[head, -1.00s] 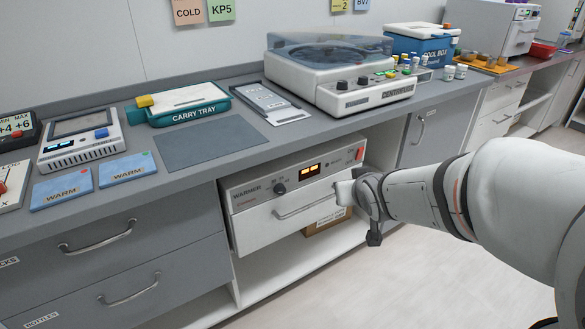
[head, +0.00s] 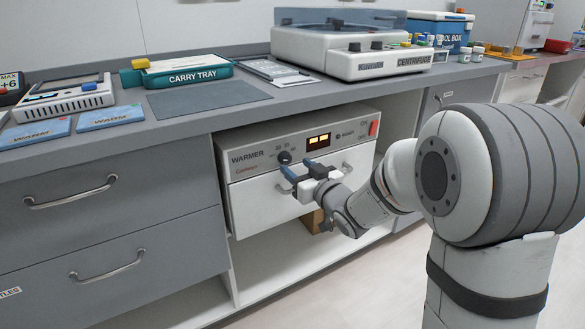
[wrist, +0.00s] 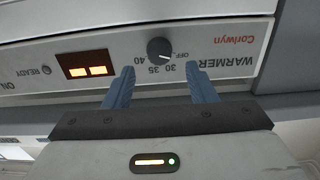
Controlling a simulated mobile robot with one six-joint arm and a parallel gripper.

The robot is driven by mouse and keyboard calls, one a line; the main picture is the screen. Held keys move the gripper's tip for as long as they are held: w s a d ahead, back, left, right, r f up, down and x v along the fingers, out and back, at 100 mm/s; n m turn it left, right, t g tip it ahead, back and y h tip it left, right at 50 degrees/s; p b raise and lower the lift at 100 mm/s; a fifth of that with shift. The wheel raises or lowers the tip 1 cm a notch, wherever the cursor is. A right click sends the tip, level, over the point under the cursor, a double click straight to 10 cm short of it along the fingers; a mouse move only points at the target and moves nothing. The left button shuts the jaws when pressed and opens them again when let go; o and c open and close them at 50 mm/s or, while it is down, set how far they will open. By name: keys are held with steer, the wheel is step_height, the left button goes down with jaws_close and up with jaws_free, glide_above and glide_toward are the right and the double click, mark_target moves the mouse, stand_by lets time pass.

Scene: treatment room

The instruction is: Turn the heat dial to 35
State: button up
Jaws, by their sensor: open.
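The heat dial (head: 284,157) is a small black knob on the white front panel of the warmer (head: 250,163). In the wrist view the dial (wrist: 160,49) appears upside down, with OFF, 30, 35 and 40 printed around it. Its light mark seems to lie towards the OFF side, but the exact setting is hard to read. My gripper (head: 296,168) is open in front of the warmer, just below and right of the dial. In the wrist view its two blue fingers (wrist: 160,69) point at the panel on either side of the dial, apart from it, with nothing between them.
The warmer's lit display (head: 319,140) and red switch (head: 373,128) are right of the dial. The counter edge (head: 180,133) overhangs above. The shelf (head: 285,265) below is mostly open.

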mark_target(288, 159)
steer(key=shift+b+x, duration=0.45)
steer(key=shift+x, duration=1.7)
steer(key=shift+c, duration=0.4)
